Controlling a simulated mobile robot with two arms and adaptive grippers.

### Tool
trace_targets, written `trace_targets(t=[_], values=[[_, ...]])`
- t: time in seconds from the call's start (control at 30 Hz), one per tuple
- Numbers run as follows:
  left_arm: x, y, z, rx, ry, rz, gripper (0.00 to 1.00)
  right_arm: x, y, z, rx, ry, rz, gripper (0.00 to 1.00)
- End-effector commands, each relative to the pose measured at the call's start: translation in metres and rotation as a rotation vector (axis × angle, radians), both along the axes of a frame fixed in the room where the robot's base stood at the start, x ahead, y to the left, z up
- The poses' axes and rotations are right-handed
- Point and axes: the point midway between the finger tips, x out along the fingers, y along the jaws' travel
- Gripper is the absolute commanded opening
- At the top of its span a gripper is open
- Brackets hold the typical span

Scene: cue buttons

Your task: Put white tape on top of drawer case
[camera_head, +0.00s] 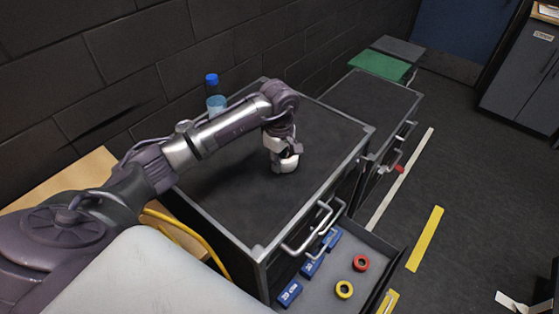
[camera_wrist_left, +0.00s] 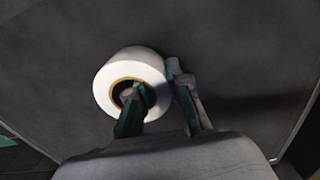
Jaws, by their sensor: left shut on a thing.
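The white tape (camera_head: 286,166) is at the middle of the dark top of the drawer case (camera_head: 325,150) in the head view. My left gripper (camera_head: 284,152) is above the top, pointing down, and shut on the tape. In the left wrist view the white tape (camera_wrist_left: 130,80) shows its brown core, with one finger inside the core and the other outside the roll; the left gripper (camera_wrist_left: 160,97) grips the roll's wall. I cannot tell whether the tape touches the top. My right gripper is not in view.
A bottle with a blue cap (camera_head: 215,95) stands at the case's back edge. A second case (camera_head: 370,100) stands behind. The top around the tape is clear.

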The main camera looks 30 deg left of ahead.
Motion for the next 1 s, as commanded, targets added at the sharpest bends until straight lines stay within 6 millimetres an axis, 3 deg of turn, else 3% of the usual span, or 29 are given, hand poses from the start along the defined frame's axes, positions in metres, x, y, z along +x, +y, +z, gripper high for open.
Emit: trace_targets(t=[0.1, 0.43, 0.47, 0.6, 1.0], values=[[0.000, 0.000, -0.010, -0.001, 0.000, -0.001, 0.00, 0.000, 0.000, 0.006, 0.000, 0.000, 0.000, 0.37], [0.000, 0.000, -0.015, 0.000, -0.002, -0.001, 0.00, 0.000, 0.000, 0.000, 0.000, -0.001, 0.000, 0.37], [0.000, 0.000, -0.015, 0.000, -0.002, -0.001, 0.19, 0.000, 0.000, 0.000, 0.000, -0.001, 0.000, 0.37], [0.000, 0.000, -0.014, 0.000, -0.001, -0.001, 0.43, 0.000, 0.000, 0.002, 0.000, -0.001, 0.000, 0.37], [0.001, 0.000, -0.008, 0.000, -0.002, -0.001, 0.43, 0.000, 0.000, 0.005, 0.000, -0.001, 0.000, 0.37]])
